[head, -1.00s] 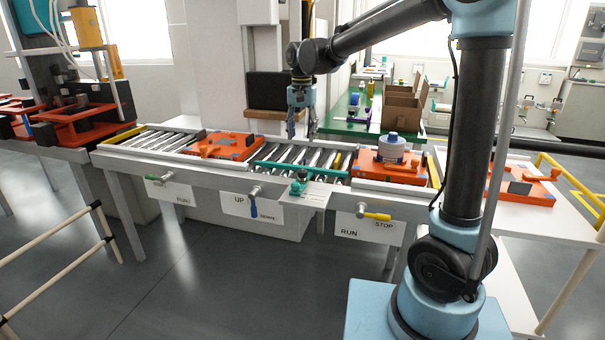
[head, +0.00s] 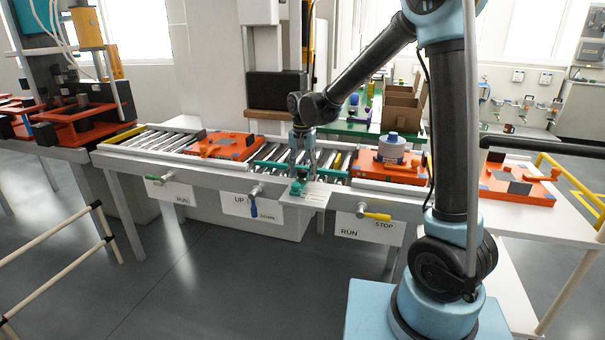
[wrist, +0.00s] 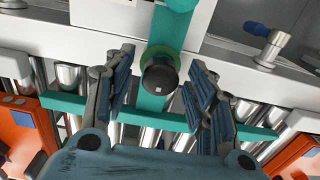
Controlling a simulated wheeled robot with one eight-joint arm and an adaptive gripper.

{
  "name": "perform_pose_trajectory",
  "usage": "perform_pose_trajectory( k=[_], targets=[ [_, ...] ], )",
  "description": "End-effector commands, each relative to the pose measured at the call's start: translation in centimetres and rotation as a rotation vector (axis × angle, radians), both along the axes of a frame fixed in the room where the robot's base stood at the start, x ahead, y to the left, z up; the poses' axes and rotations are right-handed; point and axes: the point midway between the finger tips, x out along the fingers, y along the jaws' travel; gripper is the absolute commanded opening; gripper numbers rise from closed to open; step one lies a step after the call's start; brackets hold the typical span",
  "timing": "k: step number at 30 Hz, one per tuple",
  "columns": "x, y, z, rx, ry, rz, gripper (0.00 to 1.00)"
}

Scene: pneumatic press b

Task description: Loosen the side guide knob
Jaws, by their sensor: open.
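The side guide knob (wrist: 160,74) is black and round, on a green collar over a teal bracket in the wrist view. In the head view the teal bracket (head: 298,188) stands at the conveyor's front edge, and the knob is mostly hidden by my fingers. My gripper (wrist: 162,66) is open, one finger on each side of the knob, with gaps on both sides. In the head view my gripper (head: 303,170) points down just above the bracket. The teal side guide rail (wrist: 130,112) runs across the rollers.
Orange pallets sit on the conveyor to the left (head: 222,146) and right (head: 385,172); the right one carries a grey-and-blue round part (head: 391,150). A blue lever (head: 253,208) and a yellow lever (head: 376,216) project from the conveyor front.

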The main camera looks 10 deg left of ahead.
Motion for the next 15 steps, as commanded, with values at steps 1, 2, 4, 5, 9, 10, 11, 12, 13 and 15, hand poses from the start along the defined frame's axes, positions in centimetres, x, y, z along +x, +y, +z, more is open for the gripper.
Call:
perform_pose_trajectory(
  k=[1,2,4,5,9,10,11,12,13,15],
  targets=[
    [0.00,-0.01,-0.26,0.000,0.000,0.000,0.51],
    [0.00,-0.01,-0.36,0.000,0.000,0.000,0.51],
    [0.00,-0.01,-0.49,0.000,0.000,0.000,0.51],
    [0.00,-0.01,-0.51,0.000,0.000,0.000,0.51],
    [0.00,-0.01,-0.52,0.000,0.000,0.000,0.51],
    [0.00,-0.01,-0.51,0.000,0.000,0.000,0.51],
    [0.00,-0.01,-0.51,0.000,0.000,0.000,0.51],
    [0.00,-0.01,-0.51,0.000,0.000,0.000,0.44],
    [0.00,-0.01,-0.51,0.000,0.000,0.000,0.37],
    [0.00,-0.01,-0.50,0.000,0.000,0.000,0.21]
  ],
)
